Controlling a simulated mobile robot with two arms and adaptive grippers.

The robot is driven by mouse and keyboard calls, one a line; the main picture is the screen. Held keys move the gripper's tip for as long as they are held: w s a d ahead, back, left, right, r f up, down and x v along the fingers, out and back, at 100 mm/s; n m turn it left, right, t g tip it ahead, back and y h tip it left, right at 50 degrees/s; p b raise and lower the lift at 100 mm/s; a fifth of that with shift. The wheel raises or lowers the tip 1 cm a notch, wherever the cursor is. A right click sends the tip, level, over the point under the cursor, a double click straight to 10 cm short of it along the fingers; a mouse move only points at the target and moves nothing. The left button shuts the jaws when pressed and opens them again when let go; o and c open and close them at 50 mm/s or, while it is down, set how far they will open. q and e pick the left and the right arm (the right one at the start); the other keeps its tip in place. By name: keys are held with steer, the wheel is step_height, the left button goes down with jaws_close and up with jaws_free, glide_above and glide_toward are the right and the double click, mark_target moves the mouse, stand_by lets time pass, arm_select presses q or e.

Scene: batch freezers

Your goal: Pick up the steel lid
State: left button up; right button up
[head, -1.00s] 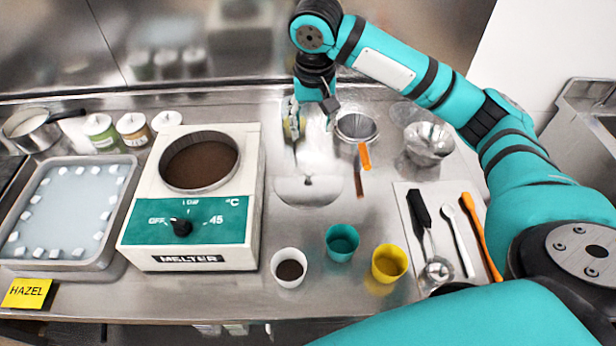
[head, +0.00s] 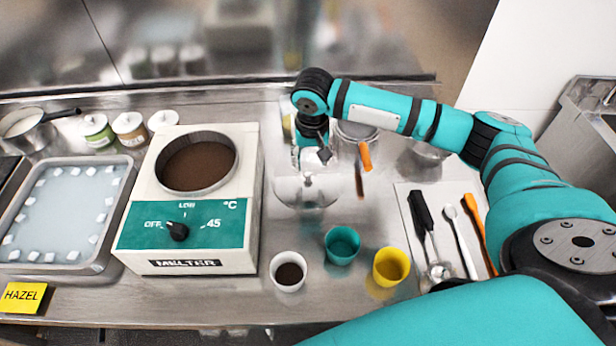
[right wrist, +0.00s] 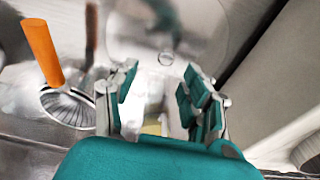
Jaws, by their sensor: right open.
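The round steel lid (head: 290,193) lies flat on the steel counter just right of the melter, with a small knob at its middle. My right gripper (head: 312,166) points down over the lid's far part, close to the knob, and hides some of it. In the right wrist view the lid (right wrist: 205,35) and its knob lie just beyond the open fingers (right wrist: 160,92). Nothing is between the fingertips. Whether they touch the lid cannot be told. My left gripper is out of view.
The melter (head: 245,210) stands close left of the lid. White (head: 288,284), teal (head: 342,262) and yellow (head: 390,267) cups stand in front. A mat with utensils (head: 410,205) lies to the right.

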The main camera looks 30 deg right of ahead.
mark_target(308, 173)
steer(key=f, duration=0.1)
steer(key=f+p, duration=0.1)
steer(key=f, duration=0.2)
steer(key=shift+w+a+f, duration=0.1)
steer(key=shift+w+a, duration=0.15)
steer(key=shift+a, duration=0.05)
steer(key=shift+w+f, duration=0.1)
steer(key=shift+f, duration=0.45)
jaws_close()
